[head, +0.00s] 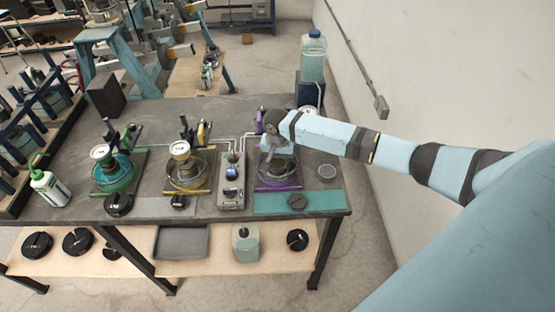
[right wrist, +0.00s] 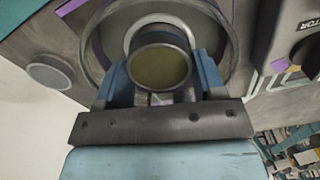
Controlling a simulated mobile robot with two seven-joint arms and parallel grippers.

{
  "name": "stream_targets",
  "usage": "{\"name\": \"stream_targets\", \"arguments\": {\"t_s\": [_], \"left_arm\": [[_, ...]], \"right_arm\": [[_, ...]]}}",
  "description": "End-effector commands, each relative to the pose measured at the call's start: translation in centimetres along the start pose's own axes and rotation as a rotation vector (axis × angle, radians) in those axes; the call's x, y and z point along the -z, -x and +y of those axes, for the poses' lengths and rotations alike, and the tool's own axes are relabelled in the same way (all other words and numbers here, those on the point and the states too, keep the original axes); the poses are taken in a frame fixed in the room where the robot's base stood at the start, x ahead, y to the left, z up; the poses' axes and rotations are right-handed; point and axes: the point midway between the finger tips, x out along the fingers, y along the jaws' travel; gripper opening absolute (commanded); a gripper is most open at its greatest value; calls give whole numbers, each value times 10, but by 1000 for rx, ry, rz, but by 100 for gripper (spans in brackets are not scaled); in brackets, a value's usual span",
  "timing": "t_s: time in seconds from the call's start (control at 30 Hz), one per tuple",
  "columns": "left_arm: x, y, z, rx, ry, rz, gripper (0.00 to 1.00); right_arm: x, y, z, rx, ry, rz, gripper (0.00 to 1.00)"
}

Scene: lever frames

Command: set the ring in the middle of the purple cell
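The purple cell (head: 280,185) is a round clear dish with purple trim at the right end of the table. My right gripper (head: 272,152) is directly above it and hides part of it. In the right wrist view my right gripper (right wrist: 162,88) has its two blue fingers against a short dark metal ring (right wrist: 160,52). The ring has an olive-coloured inside and sits over the dish (right wrist: 90,40), in front of a pale circle. I cannot tell whether the ring touches the dish floor. My left gripper is not in view.
A yellow cell (head: 187,172) and a green cell (head: 113,175) stand further left. A grey control box (head: 231,183) is close beside the purple cell. A teal mat (head: 320,201) with a dark weight lies in front, and a small round grey disc (head: 327,171) lies to the right.

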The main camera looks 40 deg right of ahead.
Motion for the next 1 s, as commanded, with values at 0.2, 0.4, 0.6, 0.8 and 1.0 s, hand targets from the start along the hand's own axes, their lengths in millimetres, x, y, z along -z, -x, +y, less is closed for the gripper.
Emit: {"name": "stream_targets", "arguments": {"t_s": [0.2,0.4,0.6,0.8,1.0], "left_arm": [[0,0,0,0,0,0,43],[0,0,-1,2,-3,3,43],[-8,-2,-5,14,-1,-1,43],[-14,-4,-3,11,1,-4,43],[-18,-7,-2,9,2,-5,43]], "right_arm": [[0,0,0,0,0,0,91],[0,0,1,-1,0,0,91],[1,27,0,1,2,2,91],[1,75,-1,4,1,3,91],[0,115,-1,2,1,2,91]]}}
